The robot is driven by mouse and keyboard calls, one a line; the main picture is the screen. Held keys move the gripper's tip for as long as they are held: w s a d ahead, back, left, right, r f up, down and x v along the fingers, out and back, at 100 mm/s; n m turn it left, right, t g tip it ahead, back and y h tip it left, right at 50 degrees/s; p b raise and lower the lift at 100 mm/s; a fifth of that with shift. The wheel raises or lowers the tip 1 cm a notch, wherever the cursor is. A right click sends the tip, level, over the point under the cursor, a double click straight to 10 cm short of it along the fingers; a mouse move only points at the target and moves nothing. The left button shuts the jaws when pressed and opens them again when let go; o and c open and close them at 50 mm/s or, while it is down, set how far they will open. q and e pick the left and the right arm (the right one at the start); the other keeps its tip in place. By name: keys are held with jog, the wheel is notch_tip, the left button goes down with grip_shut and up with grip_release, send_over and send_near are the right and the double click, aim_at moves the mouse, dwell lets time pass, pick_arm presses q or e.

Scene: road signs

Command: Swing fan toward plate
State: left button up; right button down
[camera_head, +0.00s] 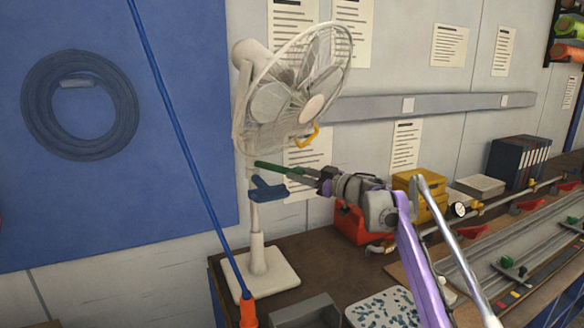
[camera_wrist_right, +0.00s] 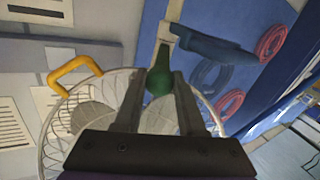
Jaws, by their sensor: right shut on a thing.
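A white standing fan (camera_head: 292,90) with a wire cage stands on a pale square base on the dark table; its head faces right and is tilted up. A yellow handle (camera_head: 302,138) is on the cage's lower rim and shows in the right wrist view (camera_wrist_right: 75,72). A blue lever (camera_head: 268,188) sits on the fan's pole. My right gripper (camera_head: 300,171) is shut on a green handle (camera_wrist_right: 160,78) beside the pole, below the cage. A pale flat piece with blue-green marks (camera_head: 383,308) lies on the table; I cannot tell if it is the plate.
A blue rod (camera_head: 182,125) with an orange end slants across the front left. A red toolbox (camera_head: 360,222), yellow boxes (camera_head: 412,190) and a gauge (camera_head: 459,209) stand to the right. A grey box (camera_head: 306,311) is at the table's front. Bare table (camera_head: 310,258) lies right of the fan base.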

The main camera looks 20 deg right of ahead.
pick_arm(q)
jog(key=shift+w+r+p, duration=0.2)
jog(key=shift+r+p, duration=0.05)
jog(key=shift+r, duration=0.3)
jog(key=shift+w+r+p, duration=0.2)
jog(key=shift+r, duration=0.3)
pick_arm(e)
jog(key=shift+w+d+r+n+g+y, duration=0.1)
jog(key=shift+w+d+n+g+y, duration=0.2)
jog(key=shift+w+d+n+y, duration=0.2)
jog(key=shift+s, duration=0.1)
jog(key=c, duration=0.5)
grip_release()
pick_arm(q)
jog(key=shift+s+f+b, duration=0.3)
jog(key=shift+f+b, duration=0.25)
jog(key=shift+f, duration=0.2)
jog(key=shift+s+f+b, duration=0.25)
jog(key=shift+f+b, duration=0.25)
jog(key=shift+f, duration=0.2)
pick_arm(e)
jog(key=v, duration=1)
jog(key=shift+s+d, duration=0.25)
jog(key=shift+s, duration=0.05)
